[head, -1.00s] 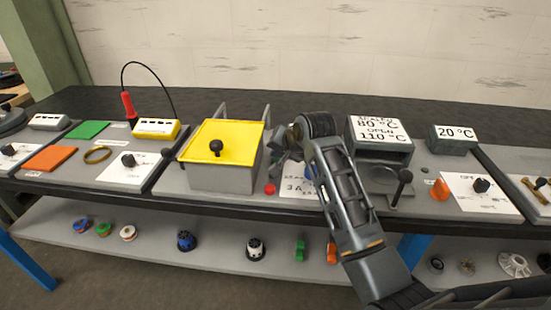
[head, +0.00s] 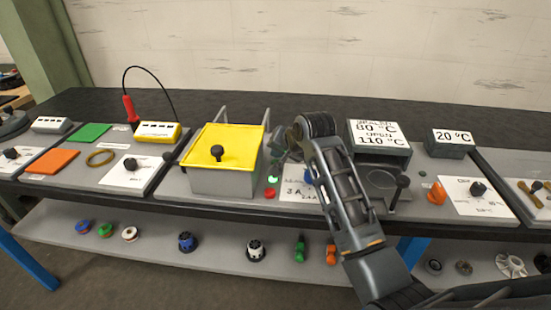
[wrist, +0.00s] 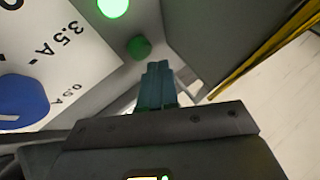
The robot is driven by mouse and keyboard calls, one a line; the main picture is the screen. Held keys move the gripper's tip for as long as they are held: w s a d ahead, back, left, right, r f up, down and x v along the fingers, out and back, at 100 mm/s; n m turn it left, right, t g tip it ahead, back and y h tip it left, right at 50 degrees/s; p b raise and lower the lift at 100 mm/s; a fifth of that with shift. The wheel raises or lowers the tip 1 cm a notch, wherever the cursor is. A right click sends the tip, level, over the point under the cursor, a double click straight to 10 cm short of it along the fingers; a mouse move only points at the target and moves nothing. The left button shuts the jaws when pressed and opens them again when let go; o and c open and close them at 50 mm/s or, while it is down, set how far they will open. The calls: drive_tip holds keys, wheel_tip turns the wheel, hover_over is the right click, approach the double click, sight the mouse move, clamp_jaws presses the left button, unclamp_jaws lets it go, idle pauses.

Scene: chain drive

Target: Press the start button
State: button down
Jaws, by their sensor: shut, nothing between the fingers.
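The likely start button is a dark green round button (wrist: 138,47) on the grey panel, in the wrist view. A brightly lit green lamp (wrist: 113,8) is beside it and also shows in the head view (head: 273,180). My gripper (wrist: 157,70) is shut and empty, its fingertips very close to the dark green button; I cannot tell whether they touch. In the head view my gripper (head: 279,152) is beside the yellow-lidded box, partly hidden by my arm. A red button (head: 270,193) sits in front of the lit lamp.
The yellow-lidded box (head: 222,182) stands left of the gripper. A blue knob (wrist: 24,100) sits on a white dial plate marked 3.5 A. A grey unit labelled 80 °C and 110 °C (head: 378,133) stands to the right. Several small parts lie on the lower shelf.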

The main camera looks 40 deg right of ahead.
idle(0.3)
wheel_tip(320, 180, up, 5)
drive_tip(key=p, duration=0.5)
drive_tip(key=shift+r, duration=0.1)
idle(0.8)
